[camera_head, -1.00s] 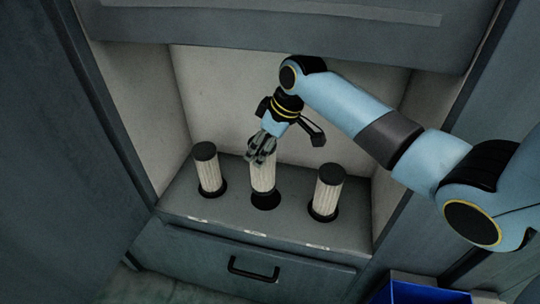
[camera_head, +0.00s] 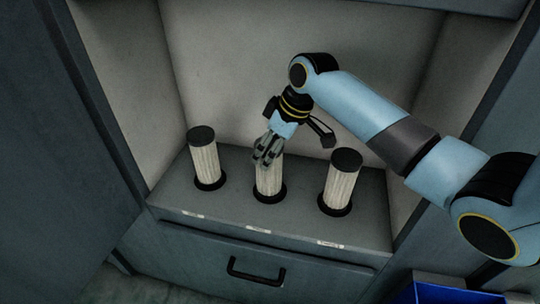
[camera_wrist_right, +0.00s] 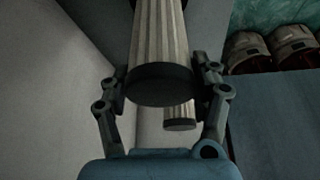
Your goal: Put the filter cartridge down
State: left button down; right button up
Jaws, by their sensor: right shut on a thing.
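The filter cartridge (camera_head: 270,182), white and pleated, stands nearly upright at the middle black ring (camera_head: 270,197) on the grey shelf. My right gripper (camera_head: 266,158) is shut on its upper end and covers its top in the head view. The lower end meets the ring; how deep it sits cannot be told. In the right wrist view the held cartridge (camera_wrist_right: 160,40) shows its dark end cap (camera_wrist_right: 160,85) between the two fingers. My left gripper is not in view.
Black-capped cartridges stand in rings at left (camera_head: 204,160) and right (camera_head: 341,182), close beside the middle one. The shelf (camera_head: 232,206) sits in a walled recess above a drawer handle (camera_head: 258,270). A blue bin (camera_head: 440,290) is at bottom right.

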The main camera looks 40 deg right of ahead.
jog(key=shift+r, duration=0.15)
jog(key=shift+f, duration=0.2)
jog(key=o, duration=1.7)
jog(key=shift+o, duration=0.2)
